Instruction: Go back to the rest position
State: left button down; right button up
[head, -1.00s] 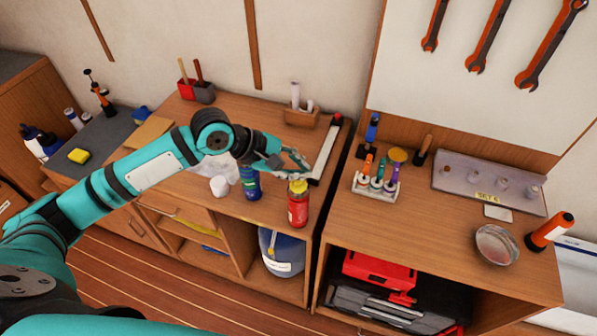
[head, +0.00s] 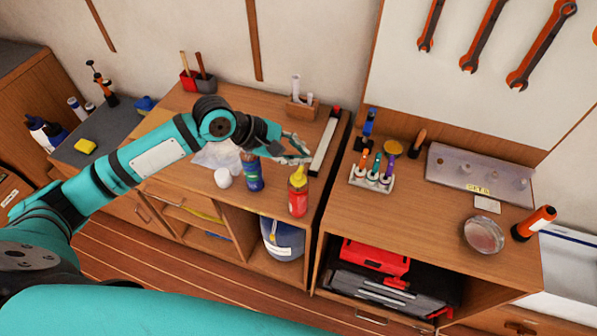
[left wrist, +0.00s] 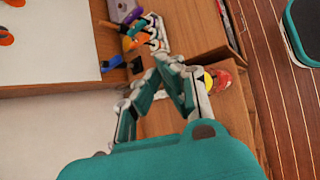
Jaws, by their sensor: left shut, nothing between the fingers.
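My left gripper (head: 303,151) hangs above the left workbench, between a blue bottle (head: 252,172) and a long white bar with a red end (head: 325,145). It is shut and empty. The left wrist view shows its fingers (left wrist: 165,62) meeting at the tips, with a red and yellow bottle (left wrist: 217,80) beside them on the right. That red bottle with a yellow cap (head: 298,192) stands near the bench's front edge in the head view, below the gripper. My right gripper is not in either view.
The right bench holds a rack of coloured tools (head: 372,172), a round dish (head: 483,235) and an orange torch (head: 534,222). A white cup (head: 222,177) stands left of the blue bottle. A red toolbox (head: 374,257) sits on the shelf below. Wrenches hang on the wall board.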

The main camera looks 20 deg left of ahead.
pick_arm(q)
jog(key=shift+s, duration=0.1)
dwell(0.3)
jog(key=s+d+f+m+y, duration=0.1)
jog(key=s+d+f+m, duration=0.15)
jog(key=s+m, duration=0.25)
jog(key=s+d+f+m, duration=0.2)
jog(key=s+f+m, duration=0.2)
jog(key=s+m, duration=0.1)
jog(key=s+a+f+m+g+y, duration=0.1)
jog(key=s+a+f+m+y, duration=0.15)
jog(key=s+a+m, duration=0.35)
jog(key=s+a+f+m+g+y, duration=0.15)
jog(key=s+a+y, duration=0.3)
jog(key=s, duration=0.45)
notch_tip(320, 180, down, 36)
jog(key=s+b, duration=0.2)
jog(key=b, duration=0.6)
jog(key=s+a+f+g+b, duration=0.1)
jog(key=s+f+b, duration=0.1)
jog(key=s+f, duration=0.5)
jog(key=s+a+f+b, duration=0.2)
jog(key=s+f, duration=0.6)
jog(key=f, duration=0.5)
jog(key=shift+s+f+m+g+b, duration=0.25)
jog(key=shift+m+g+b, duration=0.1)
jog(key=shift+b, duration=0.5)
